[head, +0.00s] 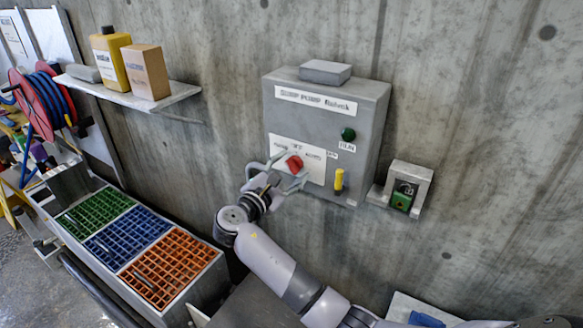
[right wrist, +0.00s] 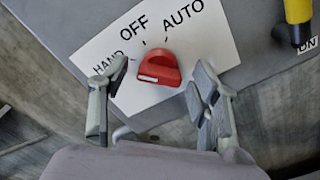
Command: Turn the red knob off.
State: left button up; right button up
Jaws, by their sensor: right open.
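The red knob (head: 294,163) sits on the white label plate on the front of a grey wall box (head: 325,115). In the right wrist view the knob (right wrist: 160,68) lies below the printed words HAND, OFF and AUTO. A white mark shows on its lower left end; I cannot tell for sure which word it is set to. My right gripper (head: 279,177) is open in front of the plate. In the right wrist view its fingers stand on the left and right of the knob, with gaps on both sides. My left gripper is not in view.
A yellow handle (head: 339,180) and a green button (head: 348,134) are on the box near the knob. A small grey holder (head: 409,185) with a green part is on the wall at right. A shelf (head: 120,97) and colored grates (head: 128,240) are at left.

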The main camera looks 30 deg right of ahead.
jog(key=shift+a, duration=0.1)
jog(key=shift+c, duration=0.6)
jog(key=c, duration=1)
jog(key=shift+f, duration=0.1)
